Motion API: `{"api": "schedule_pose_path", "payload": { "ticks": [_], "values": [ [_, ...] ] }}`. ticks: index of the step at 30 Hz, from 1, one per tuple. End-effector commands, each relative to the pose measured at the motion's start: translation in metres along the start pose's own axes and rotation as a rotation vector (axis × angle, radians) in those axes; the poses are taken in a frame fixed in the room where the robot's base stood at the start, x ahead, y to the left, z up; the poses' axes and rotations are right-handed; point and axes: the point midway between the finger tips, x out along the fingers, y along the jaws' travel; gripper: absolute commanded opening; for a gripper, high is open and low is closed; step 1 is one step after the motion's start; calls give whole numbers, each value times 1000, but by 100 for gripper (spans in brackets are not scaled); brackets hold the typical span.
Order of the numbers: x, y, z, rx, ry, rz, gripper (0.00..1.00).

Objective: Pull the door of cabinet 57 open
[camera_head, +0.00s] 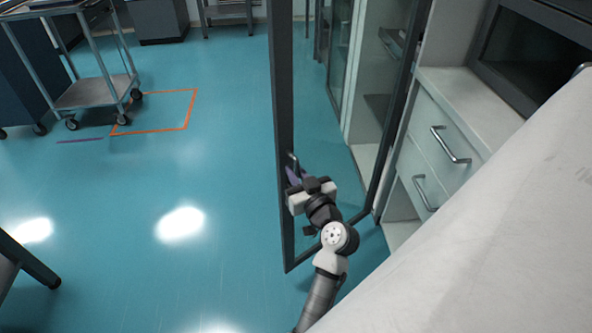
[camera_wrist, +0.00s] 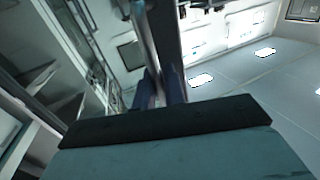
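The cabinet door (camera_head: 281,110) is a tall glass panel in a dark frame. It stands open, swung well out from the cabinet (camera_head: 364,100) on its right. Its small metal handle (camera_head: 293,161) is on the frame's edge. My gripper (camera_head: 294,177) is at the handle, with its purple fingertips against it. In the wrist view the fingers (camera_wrist: 161,85) stand close together on either side of a bar, the handle (camera_wrist: 149,45). They look shut on it, though the contact is partly hidden. No cabinet number is readable.
White drawers (camera_head: 436,143) with metal handles are to the right of the cabinet. A pale surface (camera_head: 490,240) fills the lower right, close to my arm. A wheeled cart (camera_head: 95,92) stands upper left beside an orange floor outline (camera_head: 187,120). The floor left of the door is clear.

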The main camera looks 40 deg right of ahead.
Motion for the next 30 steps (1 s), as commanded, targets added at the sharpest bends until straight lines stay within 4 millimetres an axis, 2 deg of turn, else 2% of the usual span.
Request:
{"api": "schedule_pose_path", "payload": {
  "ticks": [1, 15, 19, 23, 30],
  "values": [
    [2, -5, 1, 1, -4, -13, 16],
    [0, -1, 1, 0, -2, -3, 16],
    [0, -1, -6, 0, 0, -2, 16],
    [1, -1, -26, -2, 3, -1, 16],
    [0, 0, -86, -3, 7, 1, 16]
  ]
}}
